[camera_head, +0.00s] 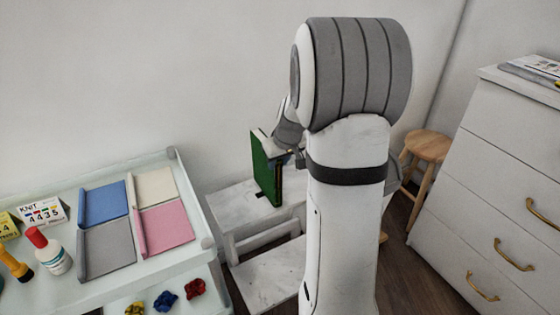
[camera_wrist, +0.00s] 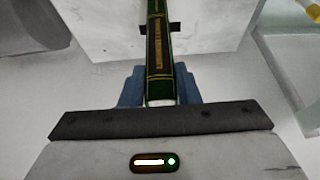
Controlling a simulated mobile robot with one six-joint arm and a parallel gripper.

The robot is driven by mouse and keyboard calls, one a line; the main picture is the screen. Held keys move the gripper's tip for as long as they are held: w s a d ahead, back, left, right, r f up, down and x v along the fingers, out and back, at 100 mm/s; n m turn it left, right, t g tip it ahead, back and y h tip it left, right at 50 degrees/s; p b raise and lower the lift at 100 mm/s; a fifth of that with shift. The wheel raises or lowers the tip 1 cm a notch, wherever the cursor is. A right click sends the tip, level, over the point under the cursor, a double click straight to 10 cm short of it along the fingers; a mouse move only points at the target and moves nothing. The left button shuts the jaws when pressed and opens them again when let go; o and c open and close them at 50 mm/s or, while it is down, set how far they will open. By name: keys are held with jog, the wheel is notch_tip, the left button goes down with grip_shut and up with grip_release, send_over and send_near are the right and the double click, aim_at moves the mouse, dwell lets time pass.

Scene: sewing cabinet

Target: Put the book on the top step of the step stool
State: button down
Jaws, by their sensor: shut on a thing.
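The green book (camera_head: 266,167) stands upright, just above or touching the top step (camera_head: 238,204) of the white step stool; I cannot tell which. In the wrist view the book (camera_wrist: 158,45) shows its spine with gold marks, between the fingers of my gripper (camera_wrist: 160,85). My gripper is shut on the book. In the head view my own arm hides most of the gripper and the right part of the stool. The lower step (camera_head: 262,278) is bare. The top step also shows in the wrist view (camera_wrist: 105,25) behind the book.
A white cart (camera_head: 205,243) at left holds fabric pieces (camera_head: 163,226), a red-capped bottle (camera_head: 50,252) and small coloured items. A white dresser (camera_head: 485,190) stands at right, with a wooden stool (camera_head: 428,147) behind. The wall is close behind the step stool.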

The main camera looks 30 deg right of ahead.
jog(key=c, duration=1.1)
grip_release()
jog(key=p+v, duration=0.3)
jog(key=v, duration=0.8)
jog(key=s+a+f+g, duration=0.1)
jog(key=s+a, duration=0.4)
jog(key=s, duration=0.1)
jog(key=s+a+g, duration=0.1)
jog(key=s+a, duration=0.5)
jog(key=s, duration=0.1)
jog(key=s+a+f+g, duration=0.1)
jog(key=s+a, duration=0.4)
jog(key=s, duration=0.2)
jog(key=shift+s+a+f, duration=0.15)
jog(key=shift+f, duration=0.2)
jog(key=shift+r, duration=0.1)
